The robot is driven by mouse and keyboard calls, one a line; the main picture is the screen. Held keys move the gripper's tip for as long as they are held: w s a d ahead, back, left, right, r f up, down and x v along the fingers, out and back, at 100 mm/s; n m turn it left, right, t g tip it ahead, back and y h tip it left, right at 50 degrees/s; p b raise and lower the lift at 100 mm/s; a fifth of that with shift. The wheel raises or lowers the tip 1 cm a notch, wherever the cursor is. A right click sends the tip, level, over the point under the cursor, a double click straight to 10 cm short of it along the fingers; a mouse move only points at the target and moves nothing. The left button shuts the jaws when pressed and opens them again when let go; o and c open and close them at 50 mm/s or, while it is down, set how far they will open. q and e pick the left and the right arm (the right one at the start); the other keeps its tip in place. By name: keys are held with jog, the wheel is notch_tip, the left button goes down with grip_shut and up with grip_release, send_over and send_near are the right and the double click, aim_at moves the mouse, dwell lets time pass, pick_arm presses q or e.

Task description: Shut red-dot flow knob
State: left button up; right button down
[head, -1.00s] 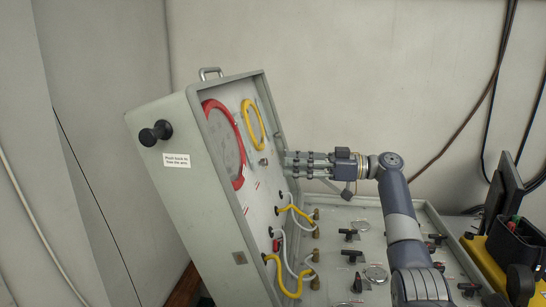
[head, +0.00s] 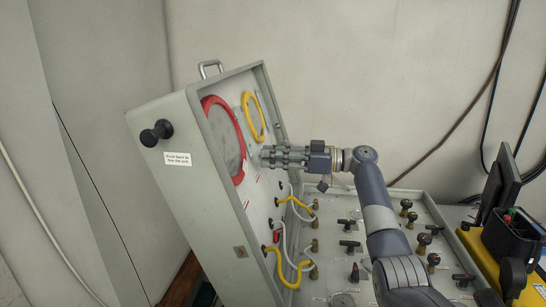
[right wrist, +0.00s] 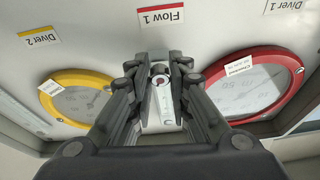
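The flow knob (right wrist: 160,72) stands on the upright panel, small and dark, with a red mark on or just below it. It shows in the right wrist view between my fingers, under a red "Flow 1" label (right wrist: 160,14). My right gripper (head: 266,157) reaches the panel face from the right; its fingertips (right wrist: 160,64) lie on both sides of the knob. Whether they press on it or leave a small gap, I cannot tell. In the head view the fingers hide the knob. My left gripper is not in view.
The red-rimmed gauge (right wrist: 250,85) and yellow-rimmed gauge (right wrist: 78,97) flank the gripper closely. Yellow hoses (head: 290,272) hang below it. The lower panel (head: 330,230) carries several black knobs. The wall side above the arm is free.

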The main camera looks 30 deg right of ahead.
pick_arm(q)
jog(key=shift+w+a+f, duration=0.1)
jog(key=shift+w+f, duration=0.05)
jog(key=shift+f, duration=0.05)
pick_arm(e)
jog(key=shift+m, duration=0.3)
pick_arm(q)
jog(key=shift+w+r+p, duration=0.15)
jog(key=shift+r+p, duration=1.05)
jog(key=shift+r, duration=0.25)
pick_arm(e)
jog(key=shift+s+a+r+m+t+h, duration=0.15)
jog(key=shift+m+t+h, duration=0.45)
jog(key=shift+m, duration=1.7)
jog(key=shift+r+m+t+h, duration=0.25)
jog(key=shift+m+h, duration=0.7)
jog(key=shift+m, duration=1.35)
jog(key=shift+s+a+r+m+t+h, duration=0.1)
jog(key=shift+m+t+h, duration=0.5)
jog(key=shift+m, duration=1.7)
jog(key=shift+g+h, duration=0.25)
